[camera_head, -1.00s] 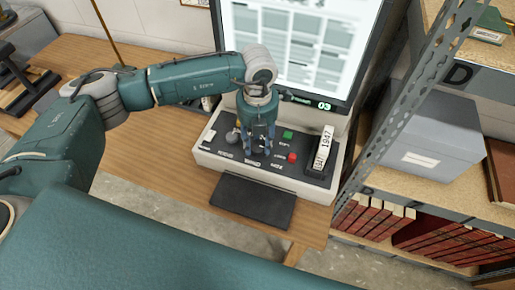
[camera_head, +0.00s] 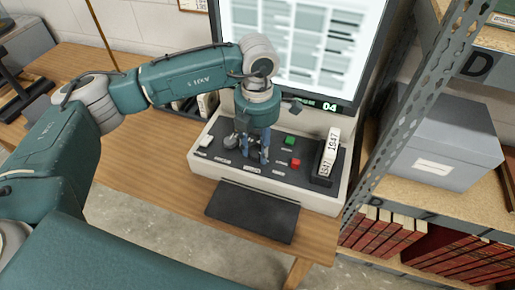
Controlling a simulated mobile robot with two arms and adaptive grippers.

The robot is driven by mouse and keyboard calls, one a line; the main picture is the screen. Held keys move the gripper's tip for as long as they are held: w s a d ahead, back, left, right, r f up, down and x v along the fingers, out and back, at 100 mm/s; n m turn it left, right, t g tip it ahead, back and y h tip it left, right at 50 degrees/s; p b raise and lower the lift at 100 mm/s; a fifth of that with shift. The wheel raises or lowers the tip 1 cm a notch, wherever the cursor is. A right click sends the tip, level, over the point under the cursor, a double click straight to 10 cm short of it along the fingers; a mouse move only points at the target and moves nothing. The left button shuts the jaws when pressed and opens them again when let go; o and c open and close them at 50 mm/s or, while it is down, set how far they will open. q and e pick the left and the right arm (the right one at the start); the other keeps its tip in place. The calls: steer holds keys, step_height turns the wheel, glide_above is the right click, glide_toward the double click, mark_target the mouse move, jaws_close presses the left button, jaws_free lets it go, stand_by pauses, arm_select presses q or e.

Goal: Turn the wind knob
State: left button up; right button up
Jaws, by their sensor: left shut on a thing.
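The reader's control panel (camera_head: 283,178) sits on the wooden desk below a lit screen (camera_head: 300,45). My left gripper (camera_head: 256,160) points down over the middle of the panel. Its blue fingers are shut on a small knob there, which the fingers largely hide; I take it for the wind knob. Another grey knob (camera_head: 232,141) stands just left of the fingers. A green button (camera_head: 290,141) and a red button (camera_head: 295,162) are to the right. The screen's corner reads "04". My right gripper is not in view.
A box marked 1947 (camera_head: 329,152) stands on the panel's right end. A dark flat plate (camera_head: 253,209) lies in front of the panel. A metal shelf post (camera_head: 417,95), a grey box (camera_head: 439,138) and red books (camera_head: 385,235) are at the right.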

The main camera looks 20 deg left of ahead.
mark_target(257, 151)
arm_select(q)
steer(key=shift+r, duration=0.1)
steer(key=o, duration=1.2)
steer(key=shift+c, duration=0.2)
steer(key=shift+r, duration=0.15)
step_height(257, 151, up, 12)
steer(key=shift+s+f, duration=0.1)
steer(key=shift+f, duration=0.1)
